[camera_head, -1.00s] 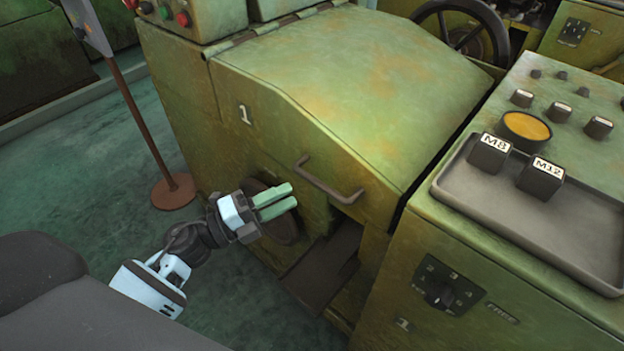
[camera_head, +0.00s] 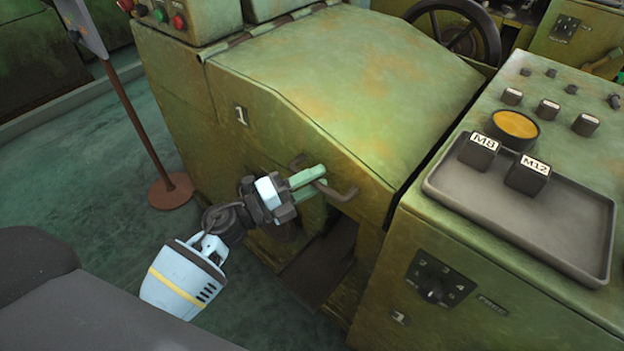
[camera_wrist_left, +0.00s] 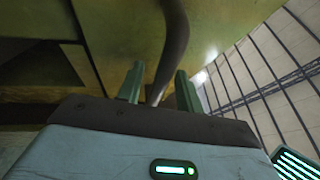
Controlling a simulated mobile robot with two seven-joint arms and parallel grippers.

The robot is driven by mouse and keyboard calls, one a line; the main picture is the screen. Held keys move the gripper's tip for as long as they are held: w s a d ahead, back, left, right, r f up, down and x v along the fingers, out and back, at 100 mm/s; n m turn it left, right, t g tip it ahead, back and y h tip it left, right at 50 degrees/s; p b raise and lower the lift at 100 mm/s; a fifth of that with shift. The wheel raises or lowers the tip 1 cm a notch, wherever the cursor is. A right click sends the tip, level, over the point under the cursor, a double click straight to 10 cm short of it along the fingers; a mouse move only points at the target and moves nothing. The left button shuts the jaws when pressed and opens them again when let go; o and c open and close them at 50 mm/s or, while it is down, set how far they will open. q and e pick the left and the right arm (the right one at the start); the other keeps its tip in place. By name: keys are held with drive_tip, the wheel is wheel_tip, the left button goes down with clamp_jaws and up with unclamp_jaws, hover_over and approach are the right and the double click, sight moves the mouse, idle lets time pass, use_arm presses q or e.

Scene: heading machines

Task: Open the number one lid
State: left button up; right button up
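The number one lid (camera_head: 345,75) is a green, rust-stained sloping cover marked "1", and it is closed. Its curved bar handle (camera_head: 345,193) is on the front face. My left gripper (camera_head: 316,178) is at the left part of the handle, its green fingers overlapping it. In the left wrist view the dark handle bar (camera_wrist_left: 174,45) runs between the two spread fingers (camera_wrist_left: 160,85), with a gap on each side. I cannot tell whether a finger touches it. My right gripper is not in view.
A control console (camera_head: 470,250) with a grey tray (camera_head: 570,225) and blocks labelled M8 and M12 stands to the right. A post on a round base (camera_head: 171,190) stands at the left. A dark opening is below the handle.

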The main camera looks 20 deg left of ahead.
use_arm(q)
clamp_jaws()
